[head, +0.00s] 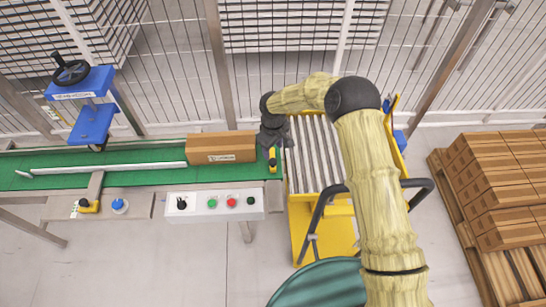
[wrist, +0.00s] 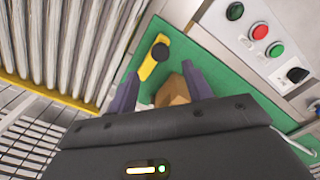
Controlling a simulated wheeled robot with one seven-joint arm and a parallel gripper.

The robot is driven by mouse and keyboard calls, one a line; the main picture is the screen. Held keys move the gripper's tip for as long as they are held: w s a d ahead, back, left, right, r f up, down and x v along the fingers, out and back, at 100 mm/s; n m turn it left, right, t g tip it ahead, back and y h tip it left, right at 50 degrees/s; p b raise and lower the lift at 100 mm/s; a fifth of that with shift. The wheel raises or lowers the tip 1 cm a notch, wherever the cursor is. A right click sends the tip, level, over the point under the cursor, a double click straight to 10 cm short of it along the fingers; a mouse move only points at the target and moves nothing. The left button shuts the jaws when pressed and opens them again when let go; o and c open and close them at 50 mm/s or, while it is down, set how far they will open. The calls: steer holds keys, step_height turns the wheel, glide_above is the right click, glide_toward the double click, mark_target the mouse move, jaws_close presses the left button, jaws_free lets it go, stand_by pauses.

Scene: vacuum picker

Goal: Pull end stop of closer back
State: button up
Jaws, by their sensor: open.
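A yellow end stop with a black knob (head: 272,160) sits at the right end of the green conveyor belt (head: 90,180). In the wrist view the end stop (wrist: 153,62) lies just ahead of the fingertips, between their lines. My gripper (head: 274,140) is over the belt's right end, close to the end stop. The wrist view shows my gripper (wrist: 160,74) open, its two dark fingers apart; contact with the end stop cannot be told. A brown box (head: 222,147) lies on the belt left of the gripper. Part of it (wrist: 172,92) shows between the fingers.
A control panel (head: 214,204) with buttons fronts the belt. A blue handwheel device (head: 92,115) stands at the left. A yellow-framed roller cart (head: 297,215) adjoins the belt's right end. Stacked boxes on a pallet (head: 500,180) are at far right. A wire fence runs behind.

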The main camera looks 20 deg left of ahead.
mark_target(273, 161)
step_height(273, 161, down, 7)
steer(key=shift+r+p, duration=0.1)
steer(key=shift+p, duration=0.4)
jaws_close()
